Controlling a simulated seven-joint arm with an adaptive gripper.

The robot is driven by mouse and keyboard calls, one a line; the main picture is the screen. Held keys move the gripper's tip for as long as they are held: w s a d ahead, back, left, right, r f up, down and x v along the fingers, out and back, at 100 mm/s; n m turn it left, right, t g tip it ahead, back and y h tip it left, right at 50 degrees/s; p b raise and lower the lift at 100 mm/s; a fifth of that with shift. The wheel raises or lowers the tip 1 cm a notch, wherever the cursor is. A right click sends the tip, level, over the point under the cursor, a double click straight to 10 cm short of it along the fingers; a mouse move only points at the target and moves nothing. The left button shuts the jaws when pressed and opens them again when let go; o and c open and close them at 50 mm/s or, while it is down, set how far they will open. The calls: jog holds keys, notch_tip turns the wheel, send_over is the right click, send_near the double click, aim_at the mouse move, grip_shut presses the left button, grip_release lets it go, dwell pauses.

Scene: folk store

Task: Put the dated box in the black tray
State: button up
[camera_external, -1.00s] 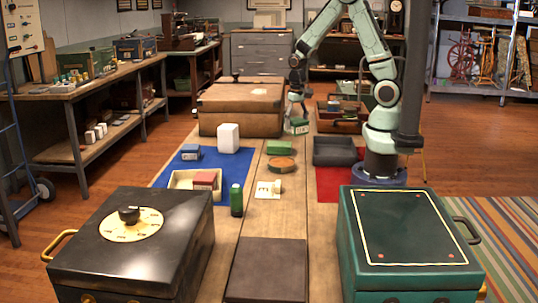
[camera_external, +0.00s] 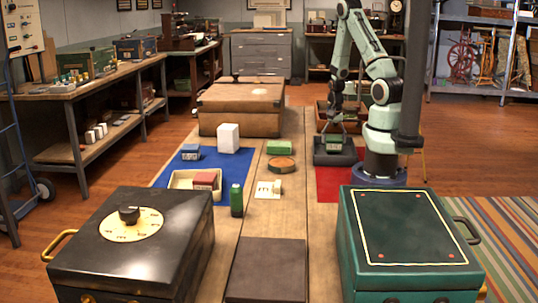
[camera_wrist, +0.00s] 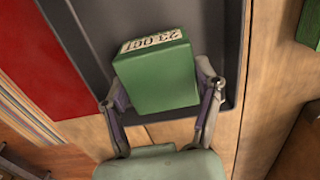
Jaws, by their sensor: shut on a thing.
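The dated box (camera_external: 334,146) is green with a pale label reading "23 OCT" in the wrist view (camera_wrist: 155,80). My gripper (camera_external: 334,136) is shut on it, with one finger on each side; the fingers also show in the wrist view (camera_wrist: 160,105). The black tray (camera_external: 335,160) is a shallow dark tray on the right of the table. Its floor and walls show around the box in the wrist view (camera_wrist: 85,55). The box is over or within the tray; I cannot tell if it touches the floor.
A red mat (camera_external: 328,185) lies in front of the tray. A blue mat (camera_external: 235,165) holds a white block (camera_external: 228,137) and a cream tray (camera_external: 180,182). A large brown case (camera_external: 240,122) stands behind.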

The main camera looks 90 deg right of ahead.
aim_at(334, 137)
jog(key=shift+f, duration=0.4)
jog(key=shift+f, duration=0.15)
jog(key=o, duration=1.2)
notch_tip(334, 137, up, 12)
jog(key=w+a+r+n, duration=0.5)
jog(key=w+a+n, duration=0.1)
jog(key=a, duration=0.3)
jog(key=s+a+r+n, duration=0.2)
jog(key=a+n, duration=0.4)
jog(key=a, duration=0.3)
jog(key=s+a+r+n, duration=0.3)
jog(key=a+n, duration=0.4)
jog(key=a, duration=0.1)
jog(key=shift+s+a+r+y, duration=0.2)
jog(key=shift+a+r+y, duration=0.15)
jog(key=shift+r+y, duration=0.05)
